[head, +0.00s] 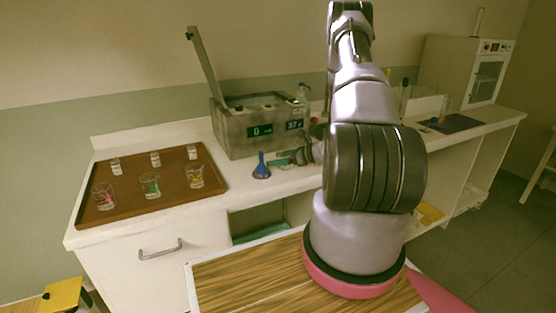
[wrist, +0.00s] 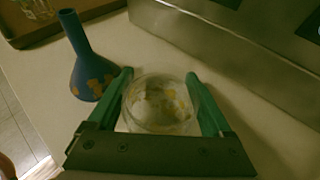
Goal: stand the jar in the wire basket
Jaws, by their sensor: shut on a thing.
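My gripper (head: 284,161) is low over the counter beside the grey machine. In the wrist view its green fingers (wrist: 160,82) are shut on a clear round glass jar (wrist: 160,108) with yellowish flecks, one finger on each side. I cannot tell whether the jar's base touches the counter. No wire basket can be made out in either view; my arm hides part of the counter.
A blue flask (wrist: 88,65) stands close left of the jar; it also shows in the head view (head: 261,168). The grey machine (head: 262,133) with a raised lid stands behind. A brown tray (head: 125,188) holds several glasses and small jars. Bare counter (head: 235,188) lies left of the flask.

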